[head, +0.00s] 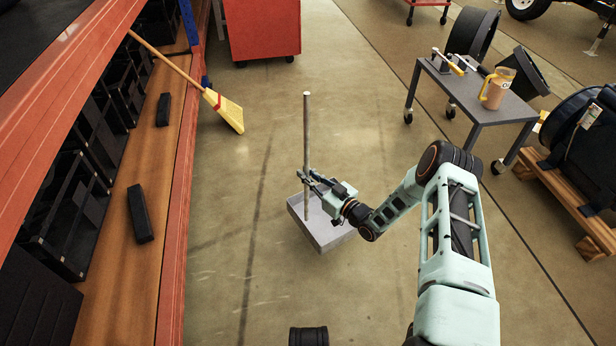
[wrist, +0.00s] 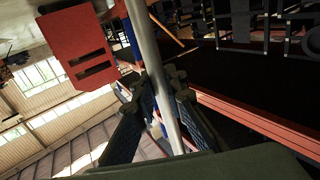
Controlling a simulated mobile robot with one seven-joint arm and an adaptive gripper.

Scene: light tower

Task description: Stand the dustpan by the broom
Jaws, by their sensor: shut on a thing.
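The dustpan (head: 331,238) is a grey pan with a long upright pole (head: 306,130). It is in the middle of the head view, its pole near vertical; I cannot tell whether the pan touches the floor. My gripper (head: 313,183) is shut on the pole a little above the pan. In the wrist view the grey pole (wrist: 152,75) runs between my two fingers (wrist: 160,105). The broom (head: 224,108) has yellow bristles with a red band and a wooden handle. It leans against the shelf at the upper left, its bristles on the floor, apart from the dustpan.
A shelf with an orange edge (head: 172,240) and black bins runs along the left. A red cabinet (head: 262,28) stands at the back, also in the wrist view (wrist: 77,50). A grey cart (head: 480,100) with a jug is at right. Floor between broom and dustpan is clear.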

